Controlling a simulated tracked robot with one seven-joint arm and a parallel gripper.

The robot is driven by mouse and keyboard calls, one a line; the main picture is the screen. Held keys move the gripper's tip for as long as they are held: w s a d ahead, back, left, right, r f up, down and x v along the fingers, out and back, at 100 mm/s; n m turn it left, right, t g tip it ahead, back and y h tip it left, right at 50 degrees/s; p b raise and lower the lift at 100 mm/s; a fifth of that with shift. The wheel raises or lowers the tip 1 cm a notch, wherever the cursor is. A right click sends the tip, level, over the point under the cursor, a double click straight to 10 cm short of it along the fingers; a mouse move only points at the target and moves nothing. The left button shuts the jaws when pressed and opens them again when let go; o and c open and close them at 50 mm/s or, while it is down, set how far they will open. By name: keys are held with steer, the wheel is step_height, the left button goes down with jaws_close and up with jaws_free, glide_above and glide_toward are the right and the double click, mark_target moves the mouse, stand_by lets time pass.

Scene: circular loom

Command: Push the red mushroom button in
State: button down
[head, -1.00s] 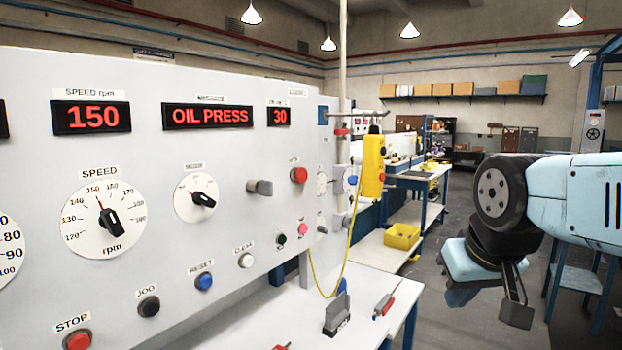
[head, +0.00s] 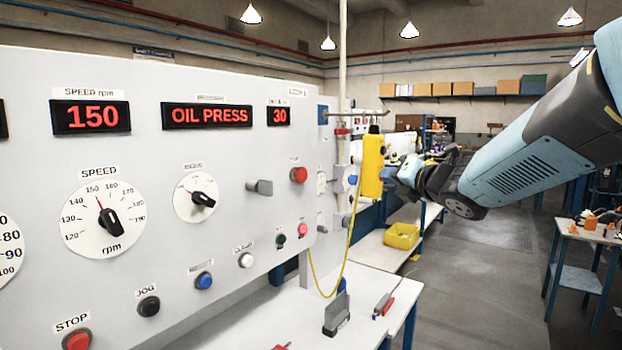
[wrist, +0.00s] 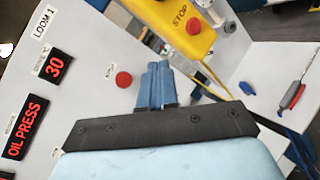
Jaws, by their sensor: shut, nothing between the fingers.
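Several red buttons show. One red button (head: 299,175) is on the right part of the grey panel; a red button (wrist: 123,79) also shows in the wrist view, just left of my fingers. A yellow pendant box (head: 373,165) marked STOP carries a red mushroom-shaped button (wrist: 193,27), seen above and right of my fingers in the wrist view. Another red button (head: 77,340), labelled STOP, is at the panel's lower left. My gripper (wrist: 157,80) is shut and empty, its blue fingers together. In the head view my gripper (head: 388,173) appears beside the yellow box; contact cannot be told.
The grey panel (head: 240,150) holds dials, displays and other buttons. A yellow cable (head: 335,285) hangs from the box. Tools lie on the white bench (head: 375,290) below. A yellow bin (head: 402,236) stands behind. The floor (head: 470,285) at right is open.

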mark_target(304, 176)
steer(key=a+f+n+g+y, duration=0.1)
steer(key=a+n+g+y, duration=0.4)
steer(key=n, duration=0.8)
steer(key=shift+s+a+f+n+y, duration=0.3)
steer(key=shift+s+a+f+y, duration=0.25)
steer(key=shift+y, duration=0.85)
steer(key=shift+w+a+r, duration=0.2)
steer(key=x, duration=1.3)
steer(key=shift+w+a, duration=0.2)
steer(key=shift+a, duration=0.05)
